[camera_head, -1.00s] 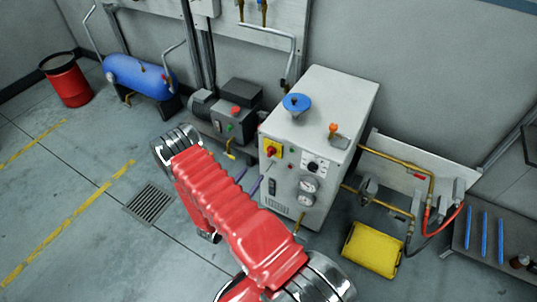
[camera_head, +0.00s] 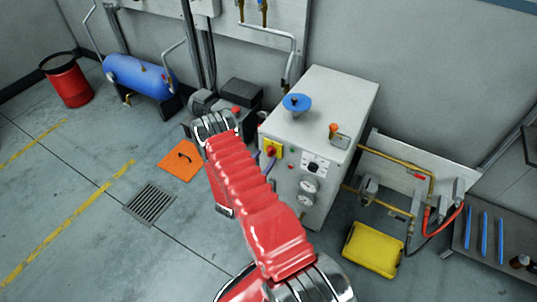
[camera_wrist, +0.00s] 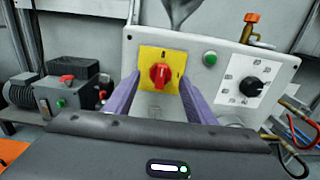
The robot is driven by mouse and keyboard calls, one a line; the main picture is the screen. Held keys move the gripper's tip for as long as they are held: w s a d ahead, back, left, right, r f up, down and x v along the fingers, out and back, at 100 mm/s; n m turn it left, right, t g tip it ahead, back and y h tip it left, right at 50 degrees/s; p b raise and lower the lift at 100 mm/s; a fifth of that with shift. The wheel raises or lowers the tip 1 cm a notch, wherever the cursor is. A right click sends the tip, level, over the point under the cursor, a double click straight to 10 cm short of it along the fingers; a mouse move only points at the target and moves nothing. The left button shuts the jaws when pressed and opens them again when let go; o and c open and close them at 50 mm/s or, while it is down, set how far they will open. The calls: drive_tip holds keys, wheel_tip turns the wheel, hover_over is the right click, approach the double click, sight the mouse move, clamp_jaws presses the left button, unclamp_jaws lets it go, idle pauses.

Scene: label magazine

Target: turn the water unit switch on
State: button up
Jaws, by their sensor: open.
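The water unit (camera_head: 318,140) is a white cabinet in the middle of the head view. Its red rotary switch (camera_wrist: 159,75) sits on a yellow plate (camera_wrist: 174,57) on the front panel; the switch also shows in the head view (camera_head: 270,151). The knob's grip looks roughly upright. My gripper (camera_wrist: 158,80) is open and empty. Its purple fingers stand on either side of the red knob in the wrist view, in front of the panel. I cannot tell whether they touch it. In the head view my red arm hides most of the gripper.
A green button (camera_wrist: 210,58) and a black dial (camera_wrist: 251,87) sit right of the switch. A blue handwheel (camera_head: 297,103) tops the cabinet. A dark pump (camera_wrist: 58,92) stands to the left. A yellow case (camera_head: 373,249) and an orange plate (camera_head: 184,160) lie on the floor.

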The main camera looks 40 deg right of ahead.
sight(270, 152)
drive_tip(key=shift+x, duration=1.65)
drive_tip(key=shift+c, duration=0.5)
drive_tip(key=shift+w, duration=0.1)
drive_tip(key=c, duration=0.9)
